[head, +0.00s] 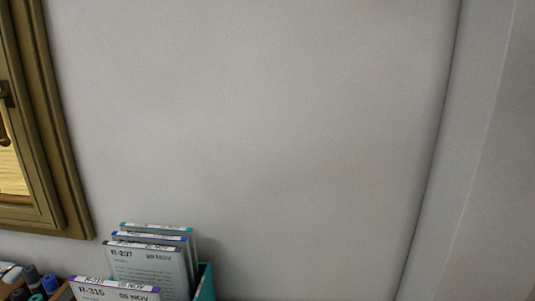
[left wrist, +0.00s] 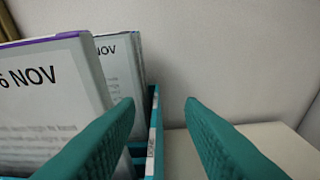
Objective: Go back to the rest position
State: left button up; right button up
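My left gripper (left wrist: 160,103) shows in the left wrist view as two teal fingers spread apart with nothing between their tips. Its fingers are in front of a teal file holder (left wrist: 154,115) with labelled document folders (left wrist: 116,58) in it. In the left wrist view, the left finger overlaps the nearer folder (left wrist: 45,90); I cannot tell whether they touch. In the head view, the same kind of folders (head: 150,262) stand upright in the teal holder (head: 205,284) at the bottom. Neither gripper shows in the head view, and my right gripper is out of sight.
A plain grey wall (head: 260,120) fills most of the head view. A wooden window frame (head: 58,150) is at the left. Dark and blue bottles or rolls (head: 36,280) sit at the lower left. A pale surface (left wrist: 280,145) right of the holder is clear.

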pick_arm(q)
jog(key=s+a+f+g, duration=0.2)
jog(key=s+f+g, duration=0.5)
jog(key=s, duration=0.4)
jog(key=s+a+f+g, duration=0.1)
jog(key=s+f+g, duration=0.4)
jog(key=s+f, duration=0.5)
notch_tip(320, 180, down, 23)
jog(key=s+g, duration=0.1)
jog(key=s, duration=0.1)
jog(key=s+a+f+g, duration=0.1)
jog(key=s+a+f, duration=0.2)
jog(key=s+f, duration=1.4)
jog(key=shift+f+m+y, duration=0.15)
jog(key=shift+m+y, duration=0.25)
